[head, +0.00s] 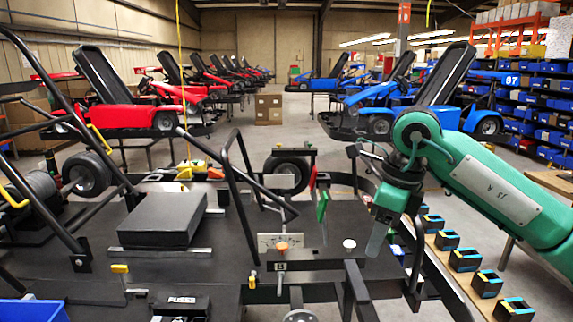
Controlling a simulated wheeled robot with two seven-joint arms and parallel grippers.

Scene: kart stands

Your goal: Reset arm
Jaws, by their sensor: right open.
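My right arm is green and comes in from the right edge. My right gripper (394,250) points down over the right side of a black kart frame (240,240). It is open, and I see nothing between its fingers. A pale grey finger shows on its left side; the rest is partly hidden by the wrist and dark frame parts. I cannot tell whether it touches the frame. My left gripper is not in view.
A black box (162,218) sits on the frame among upright bars. Several black-and-blue blocks line a wooden strip (455,270) at right. Blue bins (545,100) fill shelves at right.

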